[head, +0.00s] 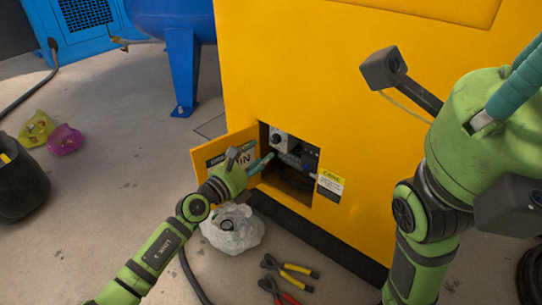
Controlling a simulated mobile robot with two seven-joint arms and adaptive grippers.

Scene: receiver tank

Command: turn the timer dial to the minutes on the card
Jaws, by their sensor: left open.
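A small grey panel with a dark round dial (277,138) sits in the upper left of an opening in the yellow cabinet (290,60). A white card (243,157) with dark lettering is on the opened door at left; my wrist partly covers it, and only "IN" reads clearly. My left gripper (270,159) is open, its teal fingers at the mouth of the opening, just below and left of the dial. Contact with the dial cannot be made out. My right gripper (520,76) is close to the camera at upper right, its fingers cut off by the frame edge.
The open door (201,161) stands left of the opening. A crumpled pale bag (233,230), pliers (290,268), a dark bin (20,185) and coloured items (65,140) are on the floor. A blue tank (172,18) stands behind.

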